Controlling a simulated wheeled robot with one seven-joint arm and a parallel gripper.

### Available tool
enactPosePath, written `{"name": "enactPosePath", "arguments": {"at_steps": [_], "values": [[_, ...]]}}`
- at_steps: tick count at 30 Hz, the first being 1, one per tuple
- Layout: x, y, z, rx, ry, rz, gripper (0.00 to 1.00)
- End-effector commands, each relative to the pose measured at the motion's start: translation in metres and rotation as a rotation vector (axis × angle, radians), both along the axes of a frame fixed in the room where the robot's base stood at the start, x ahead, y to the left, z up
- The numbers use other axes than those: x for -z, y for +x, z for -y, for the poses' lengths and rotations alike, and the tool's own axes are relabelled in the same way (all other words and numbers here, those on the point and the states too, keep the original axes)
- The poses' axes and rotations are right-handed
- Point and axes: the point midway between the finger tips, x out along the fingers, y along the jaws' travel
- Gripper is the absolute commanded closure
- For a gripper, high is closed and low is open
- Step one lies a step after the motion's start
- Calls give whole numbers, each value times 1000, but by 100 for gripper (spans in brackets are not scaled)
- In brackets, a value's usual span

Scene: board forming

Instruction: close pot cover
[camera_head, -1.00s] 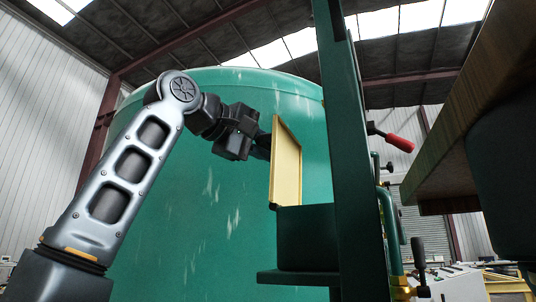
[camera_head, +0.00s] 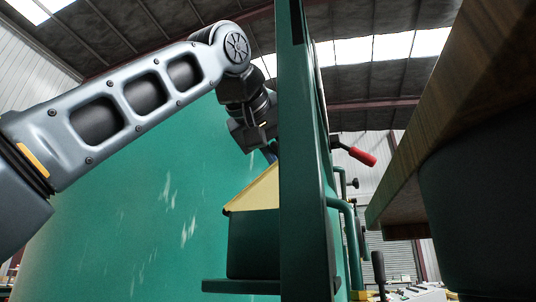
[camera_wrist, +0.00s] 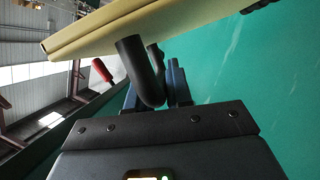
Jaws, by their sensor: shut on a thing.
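The yellow pot cover (camera_head: 258,190) is tilted over the small green pot (camera_head: 253,245), low at its left edge and rising to the right. Its right part is hidden behind the green upright. In the wrist view the cover (camera_wrist: 130,32) slants across the top, with a dark curved handle (camera_wrist: 140,70) on it. My gripper (camera_head: 270,153) is above the cover, partly hidden by the upright. In the wrist view its blue fingers (camera_wrist: 155,88) are closed around the handle.
A tall green upright (camera_head: 303,180) stands right in front of the pot. A red-handled lever (camera_head: 362,156) sticks out to its right. A wooden tabletop edge (camera_head: 450,130) fills the right side. A large green tank (camera_head: 130,210) stands behind.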

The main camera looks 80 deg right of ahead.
Motion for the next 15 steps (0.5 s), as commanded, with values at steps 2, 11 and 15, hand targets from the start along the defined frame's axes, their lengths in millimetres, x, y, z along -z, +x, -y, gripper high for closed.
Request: {"name": "enactPosePath", "arguments": {"at_steps": [2, 11, 15], "values": [[5, -3, 0, 0, 2, 9, 100], [11, -9, 0, 0, 2, 4, 100], [12, -10, 0, 0, 1, 4, 100]]}}
